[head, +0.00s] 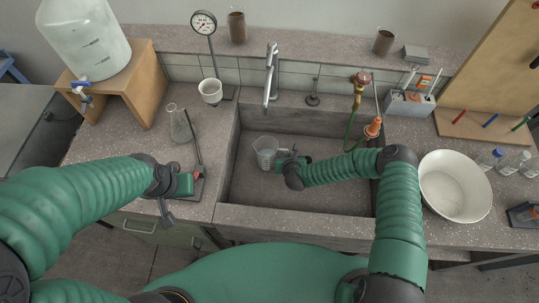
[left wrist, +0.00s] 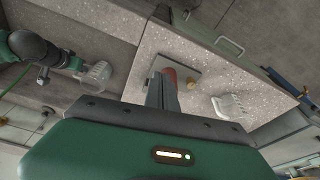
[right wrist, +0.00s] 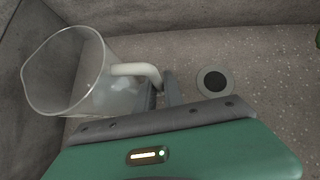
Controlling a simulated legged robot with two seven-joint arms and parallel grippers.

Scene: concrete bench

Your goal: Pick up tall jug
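The tall jug (head: 265,151) is clear with a pale handle. It is in the sink, left of centre, and shows large at the left of the right wrist view (right wrist: 75,75). My right gripper (head: 283,156) is at its right side. In the right wrist view its fingers (right wrist: 161,88) lie close together with the lower end of the handle between them, and appear shut on it. The fingertips are partly hidden by the handle. My left gripper (left wrist: 162,88) is over the left counter, away from the jug; its fingers look close together and empty.
The sink (head: 250,197) has raised walls around the jug, with a tap (head: 270,75) behind. A glass flask (head: 180,125) and a stand with a gauge (head: 204,25) are on the left counter. A white basin (head: 455,187) stands on the right. The sink floor has free room.

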